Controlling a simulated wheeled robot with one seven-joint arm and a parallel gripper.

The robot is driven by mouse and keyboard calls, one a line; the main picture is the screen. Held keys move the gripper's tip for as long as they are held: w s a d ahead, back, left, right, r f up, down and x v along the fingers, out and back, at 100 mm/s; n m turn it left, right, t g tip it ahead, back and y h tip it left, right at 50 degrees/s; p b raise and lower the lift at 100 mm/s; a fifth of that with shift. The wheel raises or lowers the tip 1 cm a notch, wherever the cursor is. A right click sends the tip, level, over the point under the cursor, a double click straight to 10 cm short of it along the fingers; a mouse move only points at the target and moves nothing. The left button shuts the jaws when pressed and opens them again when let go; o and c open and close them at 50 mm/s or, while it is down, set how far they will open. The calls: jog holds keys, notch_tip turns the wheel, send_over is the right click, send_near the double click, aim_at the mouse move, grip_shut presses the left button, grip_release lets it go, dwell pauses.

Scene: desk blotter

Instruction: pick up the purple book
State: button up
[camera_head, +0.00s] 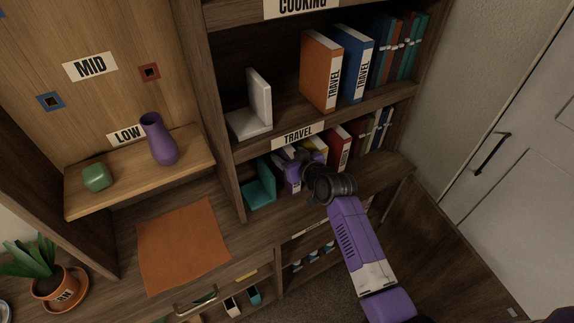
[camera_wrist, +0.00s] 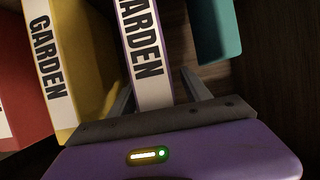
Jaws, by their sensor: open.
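The purple book stands upright on the lower shelf, between a yellow book and a teal bookend. In the wrist view the purple book (camera_wrist: 145,52) shows a white spine label reading GARDEN with thin purple edges. My gripper (camera_wrist: 157,76) is open, with one finger on each side of this book's spine; whether either finger touches it I cannot tell. In the head view the purple book (camera_head: 292,182) is partly hidden by my wrist and gripper (camera_head: 303,168).
The yellow book (camera_wrist: 82,60) is close beside one finger, with a red book (camera_wrist: 18,90) beyond it. The teal bookend (camera_wrist: 216,28) stands on the other side.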

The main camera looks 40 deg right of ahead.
grip_shut()
dwell(1.4)
